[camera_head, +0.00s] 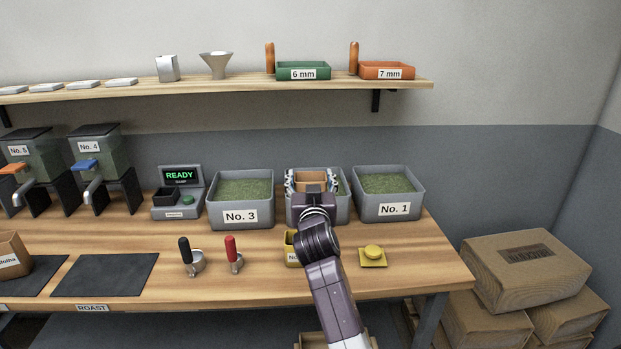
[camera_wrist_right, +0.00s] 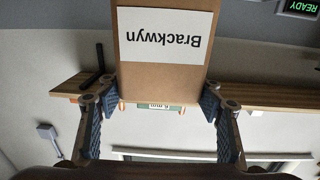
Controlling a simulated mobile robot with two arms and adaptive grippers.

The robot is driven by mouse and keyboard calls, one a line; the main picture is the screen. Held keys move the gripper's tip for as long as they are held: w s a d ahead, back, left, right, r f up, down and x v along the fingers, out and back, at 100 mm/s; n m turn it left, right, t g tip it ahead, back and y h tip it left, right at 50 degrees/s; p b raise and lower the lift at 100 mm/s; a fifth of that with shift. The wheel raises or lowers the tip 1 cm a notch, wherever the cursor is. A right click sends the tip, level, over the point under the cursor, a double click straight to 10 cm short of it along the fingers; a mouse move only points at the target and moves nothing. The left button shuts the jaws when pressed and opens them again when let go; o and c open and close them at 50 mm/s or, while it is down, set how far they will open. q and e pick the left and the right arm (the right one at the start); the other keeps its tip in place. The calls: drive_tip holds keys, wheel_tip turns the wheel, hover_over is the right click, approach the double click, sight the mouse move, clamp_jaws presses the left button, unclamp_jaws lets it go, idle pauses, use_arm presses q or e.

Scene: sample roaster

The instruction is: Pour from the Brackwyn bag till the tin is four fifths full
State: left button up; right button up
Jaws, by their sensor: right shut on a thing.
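The Brackwyn bag (camera_head: 310,177) is a brown bag held in front of the middle grey bin in the head view. Its white label reads Brackwyn, upside down, in the right wrist view (camera_wrist_right: 164,72). My right gripper (camera_head: 311,183) is shut on the bag, one blue-padded finger on each side (camera_wrist_right: 160,100). A yellow tin (camera_head: 291,249) stands on the bench below the bag, mostly hidden by my right arm. I cannot see how full it is. A yellow lid-like piece with a knob (camera_head: 373,254) lies to the right. My left gripper is not in view.
Grey bins No. 3 (camera_head: 241,202) and No. 1 (camera_head: 388,197) flank the middle bin (camera_head: 343,207). Two handled scoops (camera_head: 196,265) lie left of the tin. A dark mat (camera_head: 104,275) is farther left. A shelf (camera_head: 220,85) runs above.

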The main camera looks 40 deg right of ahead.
wheel_tip(320, 180, down, 4)
drive_tip(key=n+b, duration=0.1)
drive_tip(key=n, duration=0.1)
drive_tip(key=shift+f+n+b, duration=0.2)
drive_tip(key=shift+n+b, duration=0.2)
drive_tip(key=shift+r+n+p, duration=0.15)
drive_tip(key=shift+n+p, duration=0.25)
drive_tip(key=shift+n, duration=0.5)
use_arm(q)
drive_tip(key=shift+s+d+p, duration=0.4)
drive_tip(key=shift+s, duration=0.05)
use_arm(e)
drive_tip(key=shift+a+f+n, duration=0.15)
drive_tip(key=shift+f+n, duration=0.05)
drive_tip(key=shift+n, duration=0.3)
drive_tip(key=shift+w, duration=0.1)
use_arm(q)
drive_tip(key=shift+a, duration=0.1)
